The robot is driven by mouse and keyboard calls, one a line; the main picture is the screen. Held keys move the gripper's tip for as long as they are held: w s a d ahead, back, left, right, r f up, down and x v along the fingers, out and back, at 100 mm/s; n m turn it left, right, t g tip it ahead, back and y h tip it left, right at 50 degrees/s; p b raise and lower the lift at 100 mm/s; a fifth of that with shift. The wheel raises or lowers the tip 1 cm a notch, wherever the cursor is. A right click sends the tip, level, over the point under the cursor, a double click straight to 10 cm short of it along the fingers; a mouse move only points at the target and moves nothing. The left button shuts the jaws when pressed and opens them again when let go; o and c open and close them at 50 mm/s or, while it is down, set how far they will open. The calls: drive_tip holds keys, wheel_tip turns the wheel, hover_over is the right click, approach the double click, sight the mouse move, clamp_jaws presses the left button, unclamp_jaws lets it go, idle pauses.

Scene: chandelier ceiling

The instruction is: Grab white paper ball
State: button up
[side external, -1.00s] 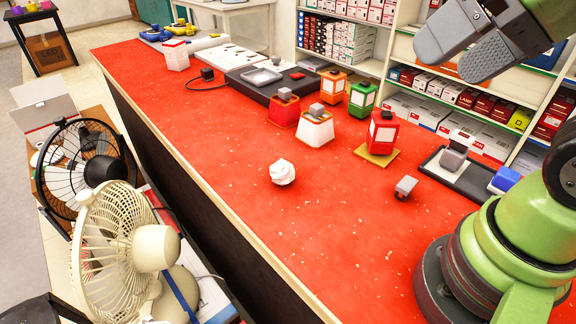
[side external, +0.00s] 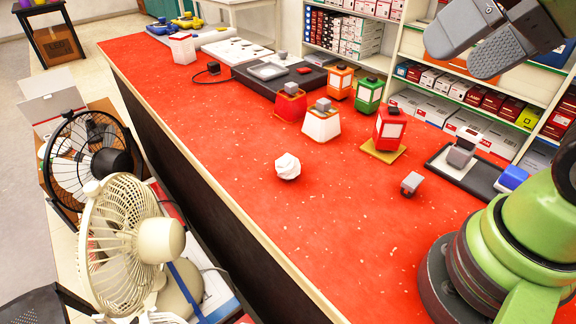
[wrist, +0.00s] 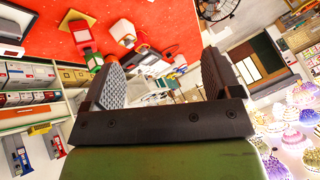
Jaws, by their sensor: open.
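The white paper ball (side external: 287,166), crumpled and roundish, sits alone on the red speckled countertop (side external: 235,140) in the side external view. My gripper (side external: 457,57) is high at the upper right of that view, well apart from the ball. Its two grey fingers are spread with nothing between them. In the wrist view my gripper (wrist: 163,68) is also open and empty, facing the room and lanterns in a tilted view. I cannot make out the ball in the wrist view.
A red lantern on a yellow base (side external: 389,130), a white lantern (side external: 321,122) and a small grey block (side external: 411,183) stand around the ball. A black tray (side external: 470,171) lies at the right. Fans (side external: 125,235) stand beyond the near counter edge. Counter around the ball is clear.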

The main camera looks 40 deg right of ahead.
drive_tip(key=g+h, duration=0.2)
drive_tip(key=g, duration=0.4)
hover_over(287, 157)
drive_tip(key=s, duration=0.1)
wheel_tip(287, 157, down, 15)
drive_tip(key=shift+g, duration=0.6)
drive_tip(key=f, duration=0.6)
drive_tip(key=w+f, duration=0.1)
drive_tip(key=f, duration=0.2)
drive_tip(key=shift+d+f, duration=0.3)
drive_tip(key=shift+f, duration=0.05)
drive_tip(key=f, duration=0.5)
drive_tip(key=shift+a+f, duration=0.25)
drive_tip(key=shift+f, duration=0.1)
drive_tip(key=shift+c, duration=0.3)
drive_tip(key=c, duration=0.9)
